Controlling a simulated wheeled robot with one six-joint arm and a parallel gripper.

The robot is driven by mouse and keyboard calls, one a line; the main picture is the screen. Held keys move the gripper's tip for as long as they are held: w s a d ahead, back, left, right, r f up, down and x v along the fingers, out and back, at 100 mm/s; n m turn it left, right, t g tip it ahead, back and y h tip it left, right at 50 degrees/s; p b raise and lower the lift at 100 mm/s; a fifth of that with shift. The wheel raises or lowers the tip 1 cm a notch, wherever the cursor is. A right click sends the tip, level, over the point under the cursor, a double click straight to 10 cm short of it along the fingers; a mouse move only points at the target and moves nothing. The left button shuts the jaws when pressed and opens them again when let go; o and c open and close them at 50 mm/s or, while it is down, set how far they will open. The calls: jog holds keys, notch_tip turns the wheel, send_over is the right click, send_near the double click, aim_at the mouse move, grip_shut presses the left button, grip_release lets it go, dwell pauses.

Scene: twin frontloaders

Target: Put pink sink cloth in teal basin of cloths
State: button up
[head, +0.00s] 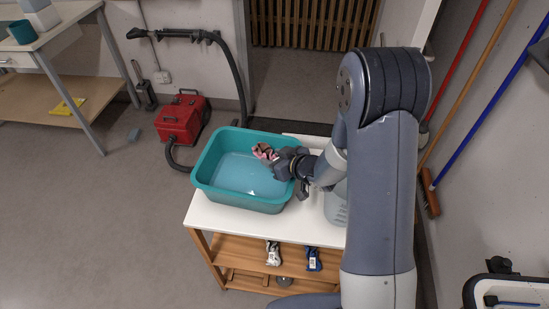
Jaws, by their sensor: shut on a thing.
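The pink cloth (263,151) is a small crumpled bundle with dark patches, held at the tip of my gripper (274,157). My gripper is shut on it, over the right part of the teal basin (203,184). The basin stands on the white top of a wooden bench. I cannot tell whether the cloth hangs above the rim or just inside it. The visible basin floor is a lighter blue, and no cloths show on it. My gripper and wrist hide part of the basin's right side.
A translucent bucket (337,207) stands right of the basin, beneath my arm. The bench (232,220) has a lower shelf with shoe-like items. A red vacuum (181,119) with a black hose stands behind left. Brooms lean at right. Floor at left is mostly clear.

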jog(key=shift+f+b, duration=0.55)
jog(key=shift+b, duration=0.1)
jog(key=o, duration=1)
jog(key=shift+s+f, duration=0.15)
jog(key=shift+r+p, duration=0.4)
jog(key=shift+p, duration=0.05)
jog(key=v, duration=0.8)
jog(key=p+v, duration=0.1)
jog(key=v, duration=0.3)
jog(key=shift+r, duration=0.35)
